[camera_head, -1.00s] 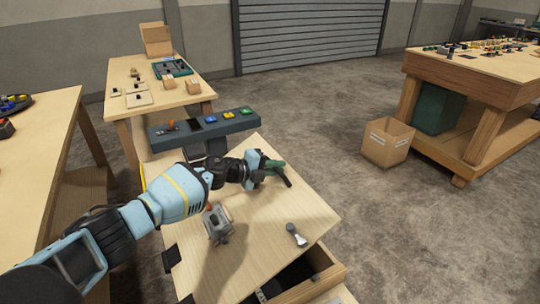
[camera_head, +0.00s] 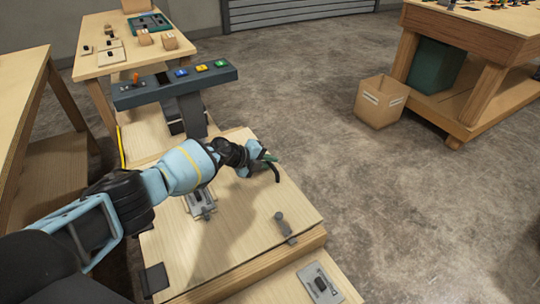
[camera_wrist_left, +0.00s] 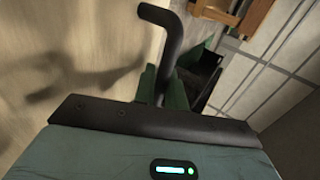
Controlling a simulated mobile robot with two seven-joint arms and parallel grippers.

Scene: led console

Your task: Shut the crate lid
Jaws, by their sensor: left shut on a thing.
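The crate lid (camera_head: 240,240) is a pale wooden panel. It lies down over the wooden crate (camera_head: 280,258), whose front edge shows below it; no dark gap shows at the front. My left gripper (camera_head: 266,163) is over the far right part of the lid. It is shut on a black bent bar, which curves down beside the fingers. In the left wrist view the black bar (camera_wrist_left: 168,45) stands between the green fingers; where it is fastened is hidden. My right gripper is out of view.
A grey metal fitting (camera_head: 201,204) and a grey knobbed piece (camera_head: 286,229) are on the lid. A console with coloured buttons (camera_head: 180,88) stands behind. A cardboard box (camera_head: 381,101) stands on the floor at right, where the floor is otherwise open.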

